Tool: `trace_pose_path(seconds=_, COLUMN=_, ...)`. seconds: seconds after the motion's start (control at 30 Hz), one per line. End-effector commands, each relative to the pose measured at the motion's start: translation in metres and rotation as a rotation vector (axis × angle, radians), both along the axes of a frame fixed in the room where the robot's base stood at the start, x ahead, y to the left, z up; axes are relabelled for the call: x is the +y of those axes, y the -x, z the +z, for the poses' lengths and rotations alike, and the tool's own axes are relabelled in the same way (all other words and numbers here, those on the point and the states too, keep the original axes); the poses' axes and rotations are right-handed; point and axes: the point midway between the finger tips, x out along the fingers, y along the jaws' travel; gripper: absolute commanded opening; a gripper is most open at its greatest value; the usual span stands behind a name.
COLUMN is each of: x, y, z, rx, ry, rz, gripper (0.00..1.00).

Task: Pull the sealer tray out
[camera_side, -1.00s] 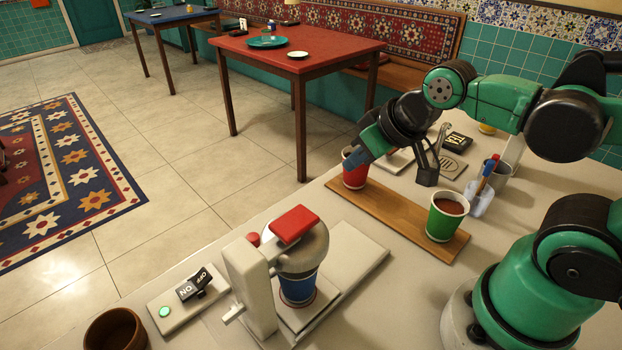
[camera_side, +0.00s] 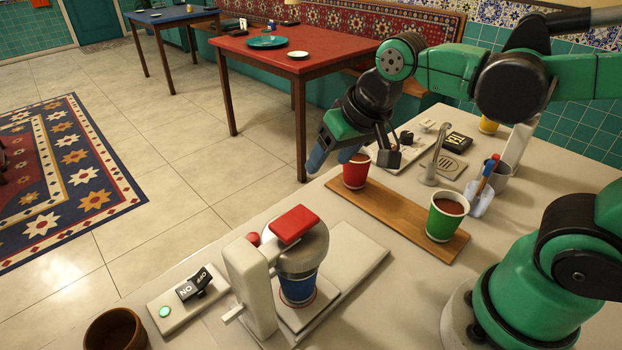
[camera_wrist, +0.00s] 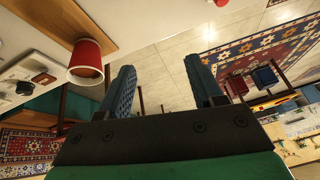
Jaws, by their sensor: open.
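The sealer (camera_side: 250,275) is a pale machine with a red-topped lever (camera_side: 294,224) and a round metal head at the front of the counter. Its pale tray (camera_side: 318,318) sits under the head, with a blue cup (camera_side: 299,287) upright on it. The head hides the cup's top. My gripper (camera_side: 333,160) is open and empty, raised beyond the sealer, near the red cup (camera_side: 356,173). In the wrist view, the blue fingers of my gripper (camera_wrist: 159,78) stand apart with nothing between them. The red cup (camera_wrist: 86,60) is left of them; the sealer is out of that view.
A wooden board (camera_side: 400,217) carries the red cup and a green cup (camera_side: 446,217) of brown drink. A switch box (camera_side: 188,295) and brown bowl (camera_side: 115,330) are left of the sealer. A tap (camera_side: 436,160) stands behind the board.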

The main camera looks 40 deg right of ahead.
Motion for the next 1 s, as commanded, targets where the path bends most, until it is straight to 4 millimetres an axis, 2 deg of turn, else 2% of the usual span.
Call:
trace_pose_path(seconds=0.03, x=0.011, y=-0.010, z=0.000, rx=0.049, ry=-0.031, rz=-0.040, gripper=0.60)
trace_pose_path(seconds=0.2, x=0.048, y=-0.035, z=-0.013, rx=0.229, ry=-0.103, rz=-0.231, gripper=0.60)
trace_pose_path(seconds=0.4, x=0.089, y=-0.054, z=-0.042, rx=0.391, ry=-0.115, rz=-0.446, gripper=0.60)
trace_pose_path(seconds=0.5, x=0.102, y=-0.057, z=-0.054, rx=0.437, ry=-0.105, rz=-0.522, gripper=0.60)
trace_pose_path(seconds=0.77, x=0.112, y=-0.058, z=-0.075, rx=0.469, ry=-0.095, rz=-0.587, gripper=0.60)
trace_pose_path(seconds=1.0, x=0.111, y=-0.059, z=-0.107, rx=0.468, ry=-0.096, rz=-0.585, gripper=0.60)
